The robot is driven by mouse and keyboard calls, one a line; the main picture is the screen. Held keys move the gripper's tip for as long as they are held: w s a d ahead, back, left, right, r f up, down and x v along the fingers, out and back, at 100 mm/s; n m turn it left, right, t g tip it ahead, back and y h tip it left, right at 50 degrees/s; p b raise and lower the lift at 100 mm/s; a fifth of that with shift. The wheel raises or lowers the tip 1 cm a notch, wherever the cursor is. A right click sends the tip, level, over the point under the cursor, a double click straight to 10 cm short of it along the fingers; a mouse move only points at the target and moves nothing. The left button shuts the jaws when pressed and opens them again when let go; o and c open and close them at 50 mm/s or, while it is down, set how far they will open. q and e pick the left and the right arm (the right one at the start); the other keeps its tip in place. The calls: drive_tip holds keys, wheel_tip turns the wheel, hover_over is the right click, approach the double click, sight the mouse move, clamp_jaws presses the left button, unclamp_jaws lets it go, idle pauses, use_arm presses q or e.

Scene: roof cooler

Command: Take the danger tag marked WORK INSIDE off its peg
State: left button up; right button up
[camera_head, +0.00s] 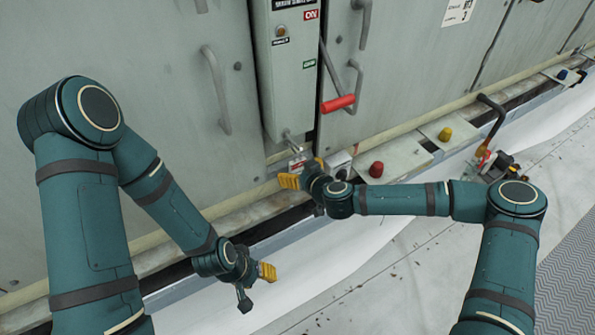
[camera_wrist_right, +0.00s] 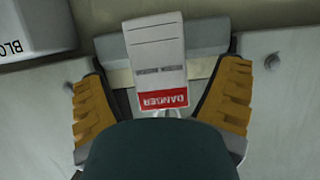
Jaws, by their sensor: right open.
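A white danger tag with a red DANGER band (camera_wrist_right: 158,62) hangs upside down in the right wrist view. The small dark line of text on it is too blurred to read surely. In the head view the tag (camera_head: 297,163) hangs low under the grey switch box. My right gripper (camera_head: 303,173) is open, with one yellow finger on each side of the tag and gaps between; it also shows in the wrist view (camera_wrist_right: 163,85). The peg is not clearly visible. My left gripper (camera_head: 262,272) hangs low left of centre, apart from everything; its jaw state is unclear.
The grey switch box (camera_head: 287,75) has a red-handled lever (camera_head: 338,103) beside it. A box lettered BLO (camera_wrist_right: 35,30) is near the right gripper.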

drive_tip(key=shift+w+a+f, duration=0.25)
drive_tip(key=shift+w+a, duration=0.05)
drive_tip(key=shift+w, duration=0.2)
drive_tip(key=c, duration=1.1)
drive_tip(key=shift+r, duration=0.15)
drive_tip(key=shift+r, duration=0.5)
drive_tip(key=shift+s+d+r, duration=0.15)
drive_tip(key=shift+s+r, duration=0.05)
drive_tip(key=s+d+p, duration=0.1)
drive_tip(key=s+d, duration=0.3)
drive_tip(key=s, duration=0.3)
drive_tip(key=s+d+r+p, duration=0.1)
drive_tip(key=s+d, duration=0.3)
drive_tip(key=s, duration=0.4)
drive_tip(key=shift+d, duration=0.35)
drive_tip(key=shift+s, duration=0.1)
